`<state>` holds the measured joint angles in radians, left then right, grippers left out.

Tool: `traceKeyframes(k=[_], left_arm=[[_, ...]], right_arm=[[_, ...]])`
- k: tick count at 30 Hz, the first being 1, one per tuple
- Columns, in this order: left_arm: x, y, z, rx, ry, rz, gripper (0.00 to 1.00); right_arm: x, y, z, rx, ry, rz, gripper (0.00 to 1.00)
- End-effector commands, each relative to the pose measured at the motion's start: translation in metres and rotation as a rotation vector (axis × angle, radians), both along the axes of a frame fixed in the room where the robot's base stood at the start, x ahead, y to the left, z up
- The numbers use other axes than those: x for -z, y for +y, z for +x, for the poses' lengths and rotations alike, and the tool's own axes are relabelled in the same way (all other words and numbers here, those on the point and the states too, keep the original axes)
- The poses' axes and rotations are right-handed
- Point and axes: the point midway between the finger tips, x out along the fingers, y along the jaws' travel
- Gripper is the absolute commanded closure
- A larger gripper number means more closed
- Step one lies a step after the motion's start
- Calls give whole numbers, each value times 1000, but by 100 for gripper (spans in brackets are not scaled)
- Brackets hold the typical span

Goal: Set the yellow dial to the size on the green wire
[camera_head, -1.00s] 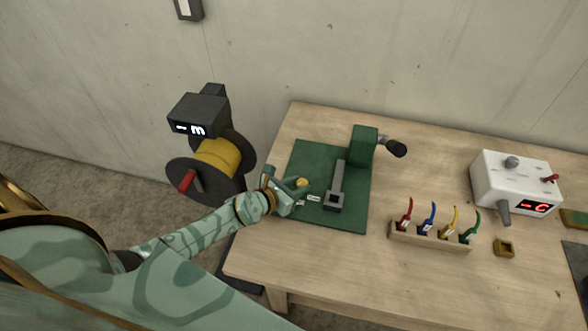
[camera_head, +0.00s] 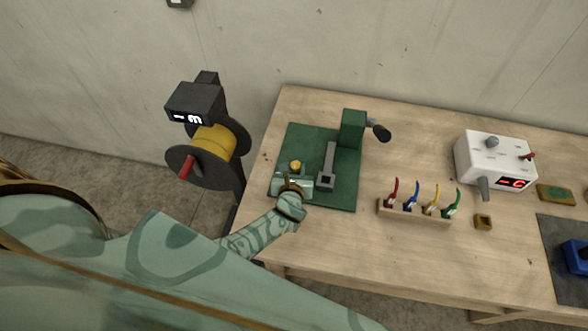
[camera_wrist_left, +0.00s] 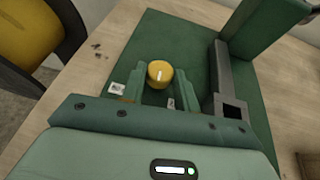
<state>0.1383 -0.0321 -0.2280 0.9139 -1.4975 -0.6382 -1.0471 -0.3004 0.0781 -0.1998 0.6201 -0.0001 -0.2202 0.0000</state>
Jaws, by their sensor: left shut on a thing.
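The yellow dial (camera_head: 295,166) is a small round knob on the green baseplate (camera_head: 342,196) of a crimping press. A white mark shows on its top in the left wrist view (camera_wrist_left: 160,73). My left gripper (camera_head: 293,176) comes from the near side and is shut on the dial, a finger at each side of it. White labels lie by the fingers (camera_wrist_left: 117,89), too small to read. The green wire (camera_head: 453,205) stands at the right end of a wooden rack; its tag is too small to read. My right gripper is not in view.
The press's grey bar (camera_head: 329,162) stands just right of the gripper, with a green post (camera_head: 353,130) behind. The wooden rack (camera_head: 400,211) also holds red, blue and yellow wires. A white box with a red display (camera_head: 495,158) sits farther right. A spool (camera_head: 217,141) stands left of the table.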

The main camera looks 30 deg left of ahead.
Motion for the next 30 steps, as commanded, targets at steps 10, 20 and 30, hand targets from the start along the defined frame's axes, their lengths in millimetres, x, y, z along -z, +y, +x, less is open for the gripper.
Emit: traceKeyframes(k=[10, 20, 30], left_arm=[[0, -1, 1, -17, -1, -2, 92], [-1, 0, 1, -16, -2, -2, 48], [-7, -4, -10, -16, 1, -1, 48]], right_arm=[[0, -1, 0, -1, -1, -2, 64], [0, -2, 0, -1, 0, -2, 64], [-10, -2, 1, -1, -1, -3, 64]])
